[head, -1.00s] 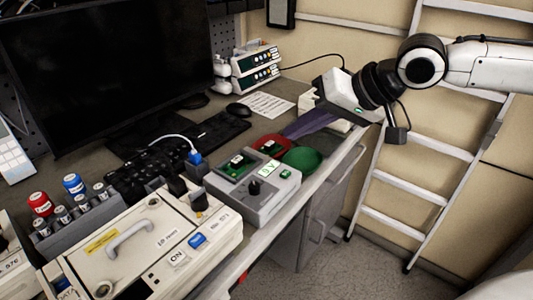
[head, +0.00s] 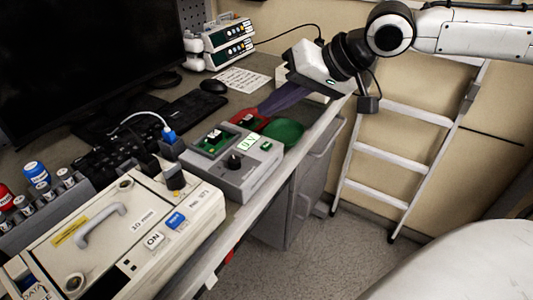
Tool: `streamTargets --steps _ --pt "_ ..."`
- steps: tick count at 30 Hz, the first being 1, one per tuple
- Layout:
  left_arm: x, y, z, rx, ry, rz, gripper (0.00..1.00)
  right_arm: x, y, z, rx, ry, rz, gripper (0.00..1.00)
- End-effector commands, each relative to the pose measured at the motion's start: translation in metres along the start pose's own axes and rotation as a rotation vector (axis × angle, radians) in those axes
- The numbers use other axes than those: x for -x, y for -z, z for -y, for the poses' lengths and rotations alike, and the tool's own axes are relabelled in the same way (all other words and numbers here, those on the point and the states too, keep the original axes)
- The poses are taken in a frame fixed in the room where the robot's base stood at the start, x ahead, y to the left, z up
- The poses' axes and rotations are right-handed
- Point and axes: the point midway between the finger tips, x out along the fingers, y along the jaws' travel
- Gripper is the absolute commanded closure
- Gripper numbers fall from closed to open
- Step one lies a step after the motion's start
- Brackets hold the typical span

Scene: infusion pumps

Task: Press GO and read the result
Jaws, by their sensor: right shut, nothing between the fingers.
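A grey tester box (head: 237,180) stands on the bench near its front edge. It has a lit pale green display (head: 247,142) with small digits that I cannot read surely, a black knob (head: 233,162) and a small green button (head: 266,146). A green circuit board (head: 212,143) sits in the recess on its top left. No lettering GO is legible. My left gripper is out of view.
A green bowl (head: 284,133), a red tray (head: 248,118) and a purple tray (head: 283,98) lie behind the tester. A cream machine (head: 130,232) with a handle and ON button stands front left. Stacked pumps (head: 228,45), a mouse (head: 213,86) and a ladder (head: 385,160) are behind.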

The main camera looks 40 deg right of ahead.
Motion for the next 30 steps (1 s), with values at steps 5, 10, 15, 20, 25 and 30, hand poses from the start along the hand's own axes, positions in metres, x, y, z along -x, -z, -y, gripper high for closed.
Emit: streamTargets --steps 5,10,15,20,25,30 --pt "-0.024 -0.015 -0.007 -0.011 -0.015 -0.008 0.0 -0.025 -0.018 -0.018 0.0 0.0 -0.001 1.0" --pt "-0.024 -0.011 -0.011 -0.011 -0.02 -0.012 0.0 -0.035 -0.026 -0.026 0.0 -0.001 0.002 1.0" --pt "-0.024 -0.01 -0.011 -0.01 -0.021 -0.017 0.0 -0.04 -0.029 -0.029 -0.001 0.0 0.001 1.0" --pt "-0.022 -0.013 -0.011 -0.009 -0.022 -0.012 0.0 -0.039 -0.029 -0.029 -0.001 0.0 0.001 1.0" --pt "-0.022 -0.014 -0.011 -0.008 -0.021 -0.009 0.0 -0.039 -0.029 -0.029 -0.001 0.0 0.001 1.0" --pt "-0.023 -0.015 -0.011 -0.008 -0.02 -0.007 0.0 -0.039 -0.029 -0.029 -0.001 0.0 0.001 1.0"
